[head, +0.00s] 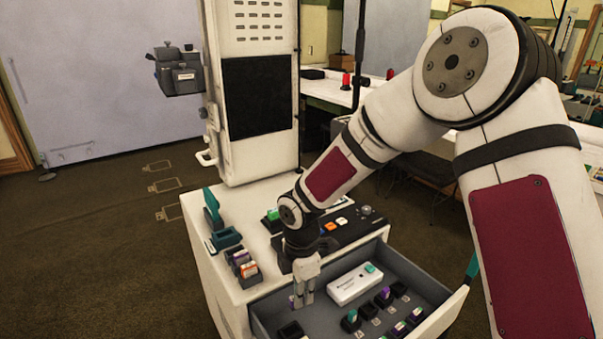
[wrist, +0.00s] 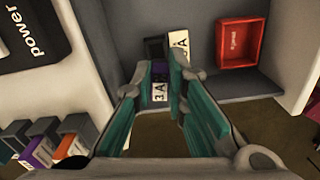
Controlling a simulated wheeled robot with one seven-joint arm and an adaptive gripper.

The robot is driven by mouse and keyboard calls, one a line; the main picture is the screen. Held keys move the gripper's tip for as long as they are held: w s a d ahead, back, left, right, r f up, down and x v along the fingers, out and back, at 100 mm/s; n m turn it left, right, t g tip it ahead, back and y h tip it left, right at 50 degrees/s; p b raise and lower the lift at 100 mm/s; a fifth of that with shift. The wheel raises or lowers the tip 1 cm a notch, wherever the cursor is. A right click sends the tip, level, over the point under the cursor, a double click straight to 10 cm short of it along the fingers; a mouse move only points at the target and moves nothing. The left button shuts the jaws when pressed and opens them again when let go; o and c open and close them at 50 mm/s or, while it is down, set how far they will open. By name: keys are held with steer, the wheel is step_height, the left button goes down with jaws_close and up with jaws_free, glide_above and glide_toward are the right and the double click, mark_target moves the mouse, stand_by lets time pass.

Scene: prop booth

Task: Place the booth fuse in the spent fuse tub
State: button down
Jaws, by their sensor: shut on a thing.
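My gripper (head: 303,304) points down into the open drawer of the white cabinet. In the wrist view its teal-padded fingers (wrist: 159,76) are shut on a small purple fuse with a white 3A label, the booth fuse (wrist: 160,91). A hint of purple shows beside the fingertips in the head view. The spent fuse tub (wrist: 238,62) is a small red open box with a label inside; it stands in the drawer, right of the fingers in the wrist view, and looks empty. I cannot make out the tub in the head view.
A dark holder (head: 291,330) and a white box (head: 354,285) lie in the drawer (head: 408,268), with several fuses in black holders to the right. Another row of fuses (head: 243,266) stands on the cabinet top. A black power panel (wrist: 32,35) shows in the wrist view.

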steer(key=s+d+r+m+p, duration=0.2)
steer(key=d+r+m+p, duration=0.3)
steer(key=d+m, duration=0.4)
steer(key=s+d+r+m+p, duration=0.3)
steer(key=d+r+m+p, duration=0.2)
steer(key=d+m, duration=0.5)
steer(key=r+m, duration=0.1)
steer(key=m, duration=0.3)
steer(key=shift+d, duration=0.2)
